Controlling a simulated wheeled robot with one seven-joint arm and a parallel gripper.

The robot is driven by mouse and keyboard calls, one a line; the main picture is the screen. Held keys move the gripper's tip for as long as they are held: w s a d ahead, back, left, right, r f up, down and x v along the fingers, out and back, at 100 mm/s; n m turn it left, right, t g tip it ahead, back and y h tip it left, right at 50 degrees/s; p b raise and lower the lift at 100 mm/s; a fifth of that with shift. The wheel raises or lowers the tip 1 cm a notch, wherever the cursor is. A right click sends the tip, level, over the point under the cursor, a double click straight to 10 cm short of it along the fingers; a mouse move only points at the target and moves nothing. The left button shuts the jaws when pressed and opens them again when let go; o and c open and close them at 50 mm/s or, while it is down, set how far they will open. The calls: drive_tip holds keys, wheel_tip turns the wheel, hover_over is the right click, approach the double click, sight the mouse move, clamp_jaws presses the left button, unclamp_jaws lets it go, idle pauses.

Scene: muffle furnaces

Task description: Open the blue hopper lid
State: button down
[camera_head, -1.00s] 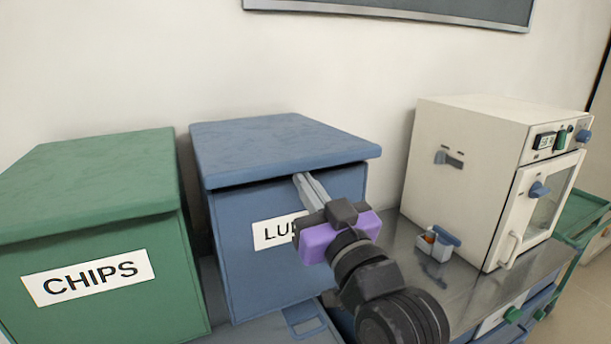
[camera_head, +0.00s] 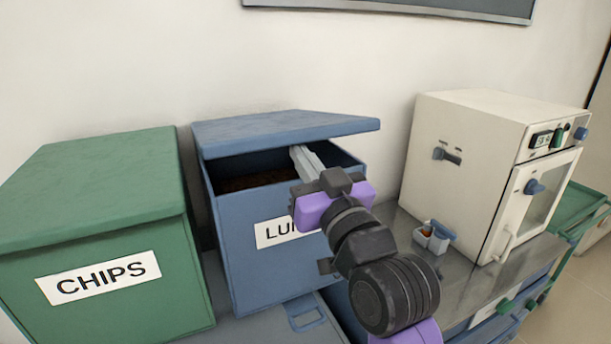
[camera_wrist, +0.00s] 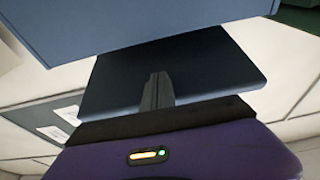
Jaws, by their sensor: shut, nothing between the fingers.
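The blue hopper (camera_head: 225,228) stands left of centre in the head view, its white label partly hidden by my gripper. Its blue lid (camera_head: 280,128) is tilted up at the front, leaving a gap with dark brown contents (camera_head: 258,180) showing inside. My gripper (camera_head: 303,158) is shut and empty, with its fingertips in the gap under the lid's front edge, toward the right. In the wrist view the shut fingers (camera_wrist: 158,88) point at a dark blue panel (camera_wrist: 205,68); contact with the lid cannot be made out.
A closed green hopper labelled CHIPS (camera_head: 105,235) stands close on the left. A cream furnace (camera_head: 465,165) stands on the metal bench at right, with a small white container (camera_head: 433,237) before it. A dark framed board (camera_head: 400,8) hangs on the wall above.

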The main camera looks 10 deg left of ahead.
sight(294, 127)
drive_tip(key=shift+w+a+r+p, duration=0.15)
drive_tip(key=shift+r+p, duration=0.25)
drive_tip(key=shift+r, duration=0.3)
drive_tip(key=shift+w+a+r+p, duration=0.1)
drive_tip(key=shift+r+p, duration=0.25)
drive_tip(key=shift+r, duration=0.3)
drive_tip(key=shift+w+a+r+p, duration=0.25)
drive_tip(key=shift+r+p, duration=0.2)
drive_tip(key=shift+r, duration=0.25)
drive_tip(key=shift+w+a+r+p, duration=0.15)
drive_tip(key=shift+w+r+p, duration=0.2)
drive_tip(key=shift+r+p, duration=0.25)
drive_tip(key=shift+w+a+r+p, duration=0.2)
drive_tip(key=shift+w+r+p, duration=0.15)
drive_tip(key=shift+r, duration=0.45)
drive_tip(key=shift+w+a+r+p, duration=0.25)
drive_tip(key=shift+w+r+p, duration=0.15)
drive_tip(key=shift+r, duration=0.3)
drive_tip(key=shift+w+a+r+p, duration=0.3)
drive_tip(key=shift+w+r+p, duration=0.1)
drive_tip(key=shift+r, duration=0.25)
drive_tip(key=shift+w+a+r+p, duration=0.25)
drive_tip(key=shift+w+r+p, duration=0.15)
drive_tip(key=shift+r, duration=0.3)
